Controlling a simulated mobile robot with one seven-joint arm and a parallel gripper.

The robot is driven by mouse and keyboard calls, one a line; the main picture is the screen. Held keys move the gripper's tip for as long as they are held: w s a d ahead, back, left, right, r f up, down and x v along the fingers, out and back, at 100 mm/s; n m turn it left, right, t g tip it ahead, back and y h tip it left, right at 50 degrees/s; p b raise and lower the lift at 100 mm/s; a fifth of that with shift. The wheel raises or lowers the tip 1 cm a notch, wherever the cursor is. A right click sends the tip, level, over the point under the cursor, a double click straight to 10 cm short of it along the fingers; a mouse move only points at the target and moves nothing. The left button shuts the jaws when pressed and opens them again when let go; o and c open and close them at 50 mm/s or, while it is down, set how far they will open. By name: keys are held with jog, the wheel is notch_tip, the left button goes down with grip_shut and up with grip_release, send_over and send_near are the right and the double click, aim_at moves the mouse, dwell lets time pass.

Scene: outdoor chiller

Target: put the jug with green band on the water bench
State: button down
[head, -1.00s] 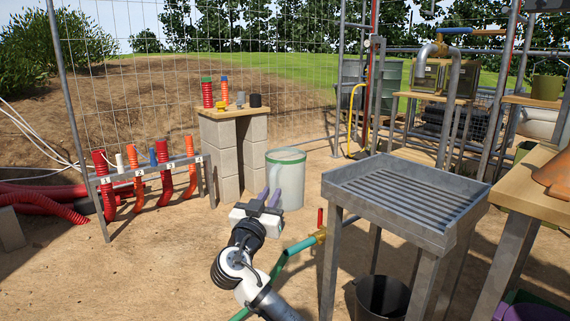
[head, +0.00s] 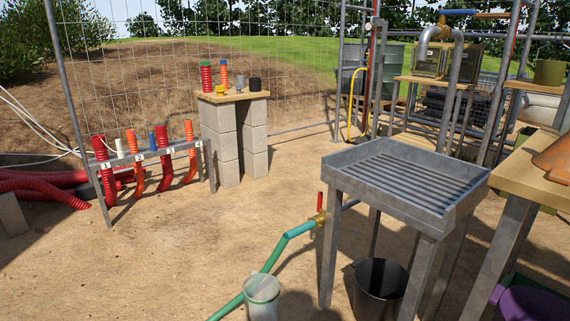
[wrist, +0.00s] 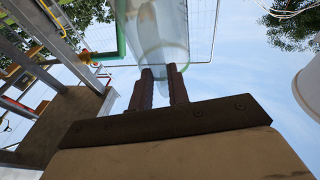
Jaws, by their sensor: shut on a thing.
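The jug with green band (head: 262,298) is a clear, pale vessel with a green ring round its rim. It is at the bottom edge of the head view, its lower part cut off. In the wrist view the jug (wrist: 155,30) stands between the fingers of my gripper (wrist: 160,76), which is shut on it. My gripper is out of the head view. A grey slatted metal bench (head: 354,153) with a raised rim stands to the right of the jug, its top bare; no label shows that it is the water bench.
A green hose (head: 270,262) runs to a brass tap with a red handle (head: 319,216) beside the bench. A dark bucket (head: 380,288) is under the bench. A wooden table (head: 525,178) stands at right. Block pillars (head: 235,150) and numbered pipes stand farther back. Open sand lies between.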

jog(key=s+d+f+y, duration=0.1)
jog(key=s+d+f, duration=0.1)
jog(key=s+f, duration=0.15)
jog(key=m+t+h, duration=0.1)
jog(key=m+h, duration=0.2)
jog(key=h, duration=0.2)
send_near(278, 305)
jog(key=x, duration=0.4)
jog(key=shift+a+f, duration=0.1)
jog(key=w+d+r+m+h+p, duration=0.1)
jog(key=w+r+m+h, duration=0.15)
jog(key=w+h, duration=0.2)
jog(key=s+r+p, duration=0.7)
jog(key=r+p, duration=0.2)
jog(key=p, duration=1.2)
jog(key=shift+n+t, duration=0.4)
jog(key=shift+n, duration=0.05)
jog(key=shift+s+f, duration=0.1)
jog(key=shift+s, duration=0.05)
